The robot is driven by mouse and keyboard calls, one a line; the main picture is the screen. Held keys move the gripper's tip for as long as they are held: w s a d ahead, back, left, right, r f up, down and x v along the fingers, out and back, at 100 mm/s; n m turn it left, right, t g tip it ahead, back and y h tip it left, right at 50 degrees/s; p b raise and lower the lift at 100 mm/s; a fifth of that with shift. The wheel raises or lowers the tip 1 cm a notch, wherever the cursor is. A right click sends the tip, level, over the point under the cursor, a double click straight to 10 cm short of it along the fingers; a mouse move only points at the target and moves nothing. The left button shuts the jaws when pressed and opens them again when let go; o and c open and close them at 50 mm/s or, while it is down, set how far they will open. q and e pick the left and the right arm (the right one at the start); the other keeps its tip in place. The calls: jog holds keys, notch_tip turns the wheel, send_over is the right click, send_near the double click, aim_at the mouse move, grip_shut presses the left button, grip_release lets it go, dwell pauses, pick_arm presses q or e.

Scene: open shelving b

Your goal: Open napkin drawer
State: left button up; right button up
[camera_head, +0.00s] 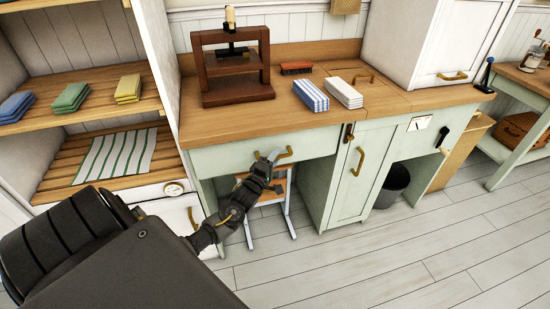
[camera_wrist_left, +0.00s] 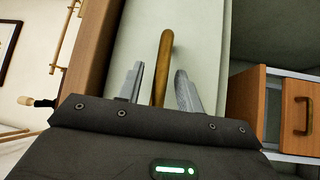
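The pale green drawer front (camera_head: 225,154) sits under the wooden counter's left part and looks shut. Its curved brass handle (camera_head: 288,154) is near the middle of the front. In the left wrist view the handle (camera_wrist_left: 162,60) stands between the two grey fingers, with a gap on each side. My left gripper (camera_head: 272,156) is at the handle in the head view, its fingers open; the wrist view shows the gripper (camera_wrist_left: 160,78) facing the drawer front (camera_wrist_left: 200,40). Whether the fingers touch the handle cannot be told. My right gripper is not in view.
A wooden press (camera_head: 235,80), a blue-striped napkin stack (camera_head: 310,95), a white stack (camera_head: 343,92) and a brush (camera_head: 296,68) stand on the counter (camera_head: 290,110). Floor in front is clear.

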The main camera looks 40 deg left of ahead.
pick_arm(q)
jog(key=shift+c, duration=0.2)
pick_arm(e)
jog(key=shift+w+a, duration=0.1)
pick_arm(q)
grip_shut()
jog(key=shift+d, duration=0.1)
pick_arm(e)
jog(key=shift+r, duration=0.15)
